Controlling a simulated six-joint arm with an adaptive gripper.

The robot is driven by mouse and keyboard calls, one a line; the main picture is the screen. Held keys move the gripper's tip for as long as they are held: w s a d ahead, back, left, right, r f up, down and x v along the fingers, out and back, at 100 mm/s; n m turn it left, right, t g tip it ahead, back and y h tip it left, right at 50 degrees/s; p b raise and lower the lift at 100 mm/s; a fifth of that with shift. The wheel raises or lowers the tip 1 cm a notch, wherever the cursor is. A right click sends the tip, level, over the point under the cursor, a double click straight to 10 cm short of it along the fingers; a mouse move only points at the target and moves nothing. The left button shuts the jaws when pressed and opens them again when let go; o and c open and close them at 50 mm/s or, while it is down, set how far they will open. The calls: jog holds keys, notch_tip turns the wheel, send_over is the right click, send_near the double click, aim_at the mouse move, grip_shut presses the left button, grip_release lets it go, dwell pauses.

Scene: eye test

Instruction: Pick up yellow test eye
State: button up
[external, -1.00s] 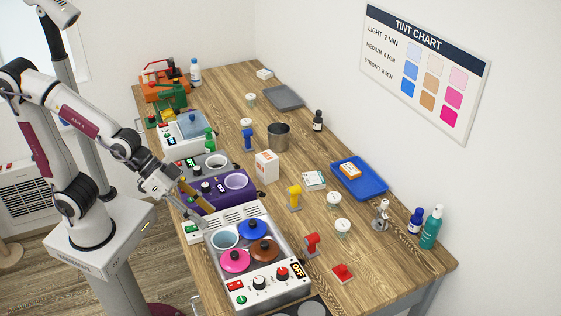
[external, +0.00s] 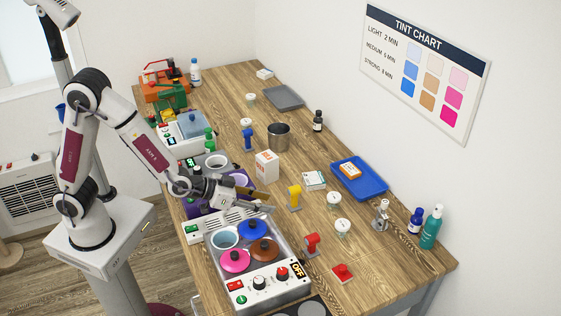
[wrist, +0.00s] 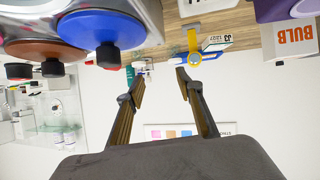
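The yellow test eye (external: 295,196) stands upright on the wooden table, right of the pot warmer with coloured lids. In the wrist view it (wrist: 194,40) shows beyond the fingertips, up and to the right of the gap between them. My gripper (external: 269,201) is to the left of the yellow test eye and a short way apart from it, reaching out over the back of the warmer. In the wrist view my gripper (wrist: 160,74) is open with nothing between its fingers.
The warmer (external: 283,294) with blue, pink and brown lids is just in front of my gripper. A red test eye (external: 312,242) and a blue one (external: 247,138) stand nearby. A white bulb box (external: 267,166) is behind. A blue tray (external: 375,187) is to the right.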

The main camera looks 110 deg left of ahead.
aim_at(294, 197)
jog(key=a+f, duration=0.1)
jog(key=a, duration=0.1)
jog(key=a+f+y, duration=0.1)
jog(key=a, duration=0.1)
jog(key=a+f+n+g+y, duration=0.1)
jog(key=shift+s+a+f, duration=0.25)
jog(key=shift+s+a, duration=0.05)
jog(key=shift+a, duration=0.1)
jog(key=shift+s+a+f+y, duration=0.2)
jog(key=shift+a+f+y, duration=0.05)
jog(key=shift+a+y, duration=0.3)
jog(key=shift+x, duration=1.3)
jog(key=shift+x, duration=2.65)
jog(key=shift+d+f, duration=0.15)
jog(key=shift+f, duration=0.05)
grip_shut()
